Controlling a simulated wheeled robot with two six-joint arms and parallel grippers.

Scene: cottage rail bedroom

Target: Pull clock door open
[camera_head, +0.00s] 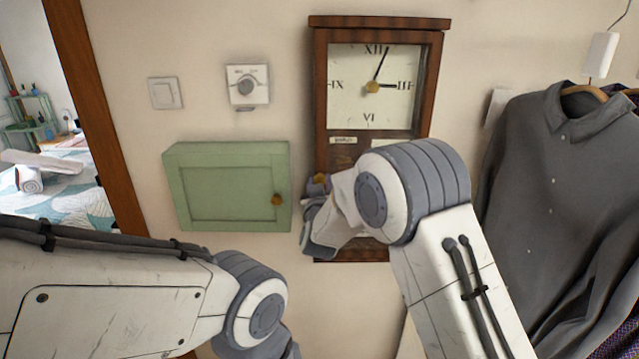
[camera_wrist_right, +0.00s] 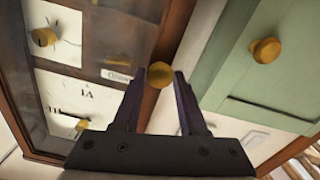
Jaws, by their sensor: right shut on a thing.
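A tall brown wooden wall clock (camera_head: 438,60) hangs in the middle of the head view, with a cream dial (camera_head: 350,98) behind its glazed door. The door looks flush with the case; I see no clear gap. My right gripper (camera_head: 319,185) is at the door's left edge, below the dial. In the right wrist view, the two dark fingers (camera_wrist_right: 159,76) are shut on the small brass door knob (camera_wrist_right: 161,74). My right forearm and wrist hide much of the clock's lower part. My left arm shows at lower left, but its gripper is out of frame.
A green wall cabinet (camera_head: 228,151) with a brass knob (camera_head: 277,200) is close to the clock's left. Above it are a thermostat (camera_head: 247,86) and a light switch (camera_head: 165,93). A grey shirt (camera_head: 560,180) hangs to the right. A doorway opens at far left.

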